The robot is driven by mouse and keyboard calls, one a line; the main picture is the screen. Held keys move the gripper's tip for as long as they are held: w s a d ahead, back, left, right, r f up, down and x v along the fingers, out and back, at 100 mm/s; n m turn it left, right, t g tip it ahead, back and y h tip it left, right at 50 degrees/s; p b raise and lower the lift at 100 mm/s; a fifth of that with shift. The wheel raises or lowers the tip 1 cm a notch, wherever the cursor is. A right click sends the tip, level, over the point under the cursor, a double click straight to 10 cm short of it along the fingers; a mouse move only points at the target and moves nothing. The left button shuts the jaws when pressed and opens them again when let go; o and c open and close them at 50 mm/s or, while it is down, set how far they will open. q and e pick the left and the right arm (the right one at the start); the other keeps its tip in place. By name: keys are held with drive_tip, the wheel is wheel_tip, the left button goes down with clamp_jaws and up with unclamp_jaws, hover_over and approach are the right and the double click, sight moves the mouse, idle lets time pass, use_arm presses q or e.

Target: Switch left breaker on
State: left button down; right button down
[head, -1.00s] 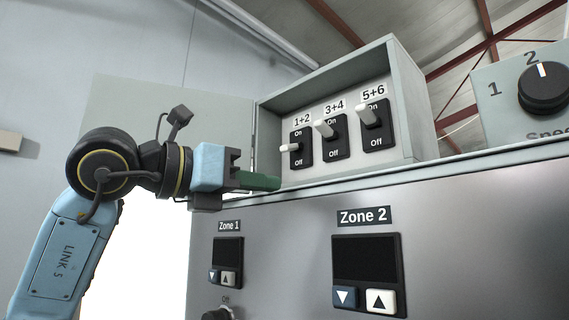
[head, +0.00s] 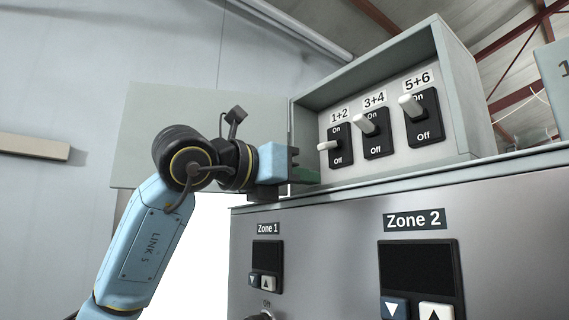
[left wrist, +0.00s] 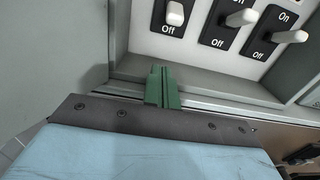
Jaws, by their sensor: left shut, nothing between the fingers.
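The left breaker, labelled 1+2 (head: 341,143), is a black switch plate with a white lever (head: 328,146). Its lever sits lower than those of the other two breakers and sticks out toward the left. My left gripper (head: 310,176) is at the lower left front of the breaker box, just below that lever and apart from it. Its green fingers are together and empty. In the left wrist view the closed fingers (left wrist: 162,85) point at the box's lower lip, below the left breaker's lever (left wrist: 174,13). My right gripper is out of view.
Breakers 3+4 (head: 375,132) and 5+6 (head: 423,117) stand to the right, levers tilted up toward On. The grey box (head: 455,90) has walls and a bottom lip around them, and its door (head: 140,130) hangs open at left. A Zone 1/Zone 2 panel (head: 340,265) is below.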

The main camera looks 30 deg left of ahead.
sight(329, 146)
use_arm(q)
drive_tip(key=p+x, duration=0.1)
drive_tip(key=x, duration=0.3)
drive_tip(key=r, duration=0.1)
drive_tip(key=s+r+p, duration=0.1)
drive_tip(key=r, duration=0.1)
drive_tip(key=shift+a+r+p, duration=0.15)
drive_tip(key=shift+a+p, duration=0.05)
drive_tip(key=shift+p, duration=0.1)
drive_tip(key=shift+s+r, duration=0.15)
drive_tip(key=shift+r, duration=0.1)
drive_tip(key=shift+s+r+g+p, duration=0.1)
drive_tip(key=shift+r+g+p, duration=0.1)
drive_tip(key=shift+g+p, duration=0.35)
